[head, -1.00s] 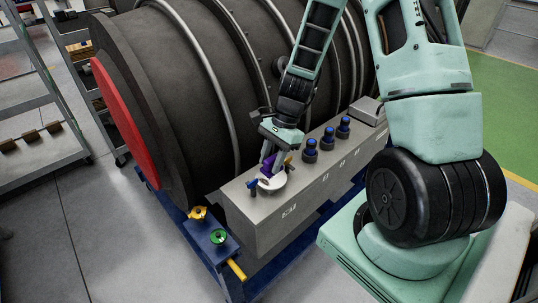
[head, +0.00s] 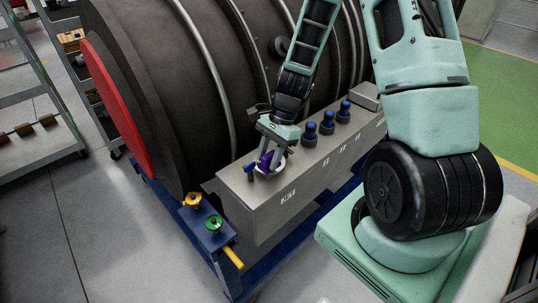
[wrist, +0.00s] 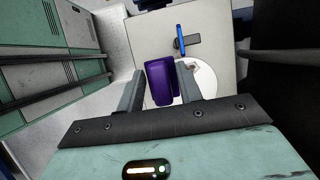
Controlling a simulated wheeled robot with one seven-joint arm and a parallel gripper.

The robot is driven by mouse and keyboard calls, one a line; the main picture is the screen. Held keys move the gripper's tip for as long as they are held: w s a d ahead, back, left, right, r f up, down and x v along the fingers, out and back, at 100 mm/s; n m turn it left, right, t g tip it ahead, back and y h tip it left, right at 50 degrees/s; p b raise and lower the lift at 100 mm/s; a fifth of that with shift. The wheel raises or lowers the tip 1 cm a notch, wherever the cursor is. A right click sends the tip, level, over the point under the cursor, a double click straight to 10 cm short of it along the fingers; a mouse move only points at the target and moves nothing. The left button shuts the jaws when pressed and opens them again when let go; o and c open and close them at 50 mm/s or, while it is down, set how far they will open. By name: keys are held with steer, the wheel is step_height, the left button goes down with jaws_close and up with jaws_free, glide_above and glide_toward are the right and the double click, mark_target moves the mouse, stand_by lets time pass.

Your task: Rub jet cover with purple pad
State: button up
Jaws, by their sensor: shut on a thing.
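My gripper (head: 268,161) is shut on the purple pad (head: 265,159), above the near end of a grey box. In the wrist view the purple pad (wrist: 160,82) stands between the fingers (wrist: 159,90). A white round dish (head: 283,163) is right below the pad; in the wrist view the dish (wrist: 205,76) is partly hidden by the pad and right finger. I cannot tell whether the pad touches it. The red round cover (head: 112,110) on the dark engine's end, seemingly the jet cover, is far to the left of my gripper.
The grey box (head: 250,213) lies along the engine (head: 160,90). Blue-topped knobs (head: 309,131) stand on it, right of my gripper. A blue stand (head: 208,237) with yellow and green valves is at front. A shelf rack (head: 40,95) stands left; floor between is clear.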

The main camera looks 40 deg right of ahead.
steer(key=shift+f+b, duration=0.7)
steer(key=shift+f, duration=0.3)
steer(key=shift+w, duration=0.1)
stand_by(0.3)
